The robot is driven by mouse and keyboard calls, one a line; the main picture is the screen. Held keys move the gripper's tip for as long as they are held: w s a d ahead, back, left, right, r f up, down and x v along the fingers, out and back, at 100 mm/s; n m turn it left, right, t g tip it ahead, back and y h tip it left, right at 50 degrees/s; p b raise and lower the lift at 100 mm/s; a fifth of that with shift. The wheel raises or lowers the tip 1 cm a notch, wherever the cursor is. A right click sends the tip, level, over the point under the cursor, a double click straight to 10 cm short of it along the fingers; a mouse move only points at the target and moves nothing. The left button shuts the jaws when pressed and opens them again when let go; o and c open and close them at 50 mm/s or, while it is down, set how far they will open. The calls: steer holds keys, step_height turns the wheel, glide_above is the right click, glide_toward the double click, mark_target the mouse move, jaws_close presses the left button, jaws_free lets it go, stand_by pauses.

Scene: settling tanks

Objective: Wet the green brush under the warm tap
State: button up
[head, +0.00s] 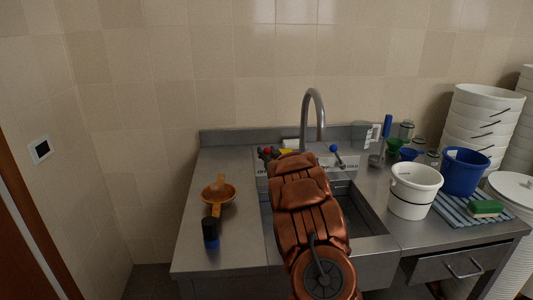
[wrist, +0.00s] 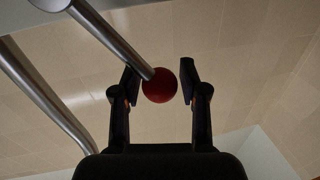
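The curved steel tap (head: 314,105) rises behind the sink (head: 363,215). A red lever knob (wrist: 159,86) on a steel rod sits between my gripper's (wrist: 159,82) two black fingers in the wrist view. The fingers are apart, with the ball nearer the left fingertip; contact is not clear. In the head view my copper arm reaches over the sink and hides most of the gripper. A blue lever knob (head: 333,148) stands right of the arm, above a COLD label.
An orange strainer (head: 218,194) and a dark bottle (head: 210,234) stand on the left counter.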

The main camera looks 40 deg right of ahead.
jaws_close()
steer(key=shift+r, duration=0.1)
stand_by(0.3)
steer(key=shift+s+d+r+m+p, duration=0.15)
steer(key=shift+s+d+m+p, duration=0.1)
steer(key=shift+m+p, duration=0.2)
steer(key=shift+s+d+r+m, duration=0.15)
steer(key=shift+s+d+m, duration=0.1)
steer(key=shift+d+m, duration=0.3)
steer(key=shift+a, duration=0.1)
steer(key=shift+o, duration=2.1)
jaws_free()
